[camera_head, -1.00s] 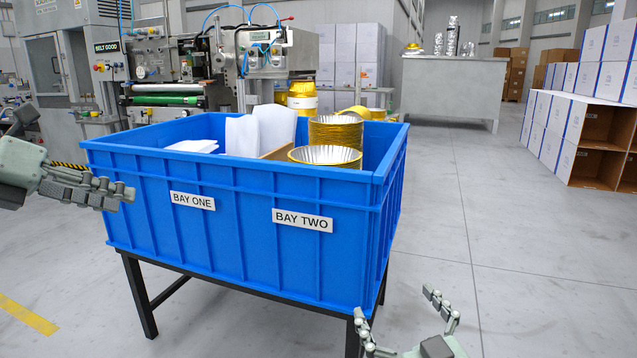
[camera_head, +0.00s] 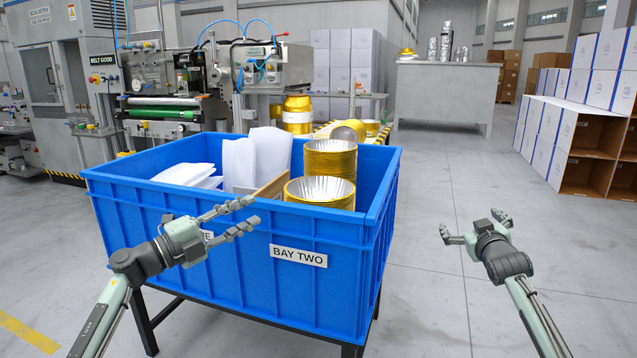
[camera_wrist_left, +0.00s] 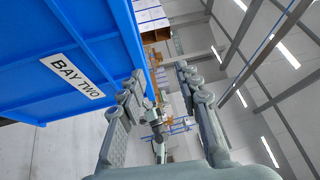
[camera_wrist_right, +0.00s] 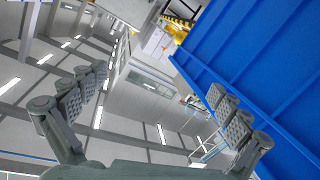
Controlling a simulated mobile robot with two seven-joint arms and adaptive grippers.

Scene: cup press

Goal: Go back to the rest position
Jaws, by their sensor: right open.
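My left gripper (camera_head: 238,216) is in front of the blue bin's front wall in the head view, covering most of the BAY ONE label. Its fingers are apart with nothing between them, as the left wrist view (camera_wrist_left: 160,95) also shows. My right gripper (camera_head: 471,227) is to the right of the bin, over bare floor. Its fingers are spread and empty, as seen in the right wrist view (camera_wrist_right: 150,95). Neither gripper holds anything.
The blue bin (camera_head: 340,270) on a black stand holds white sheets (camera_head: 240,162) and stacked gold cups (camera_head: 328,160), split by a divider. A machine (camera_head: 160,90) stands behind. White boxes (camera_head: 560,130) stand at the right. Floor right of the bin is clear.

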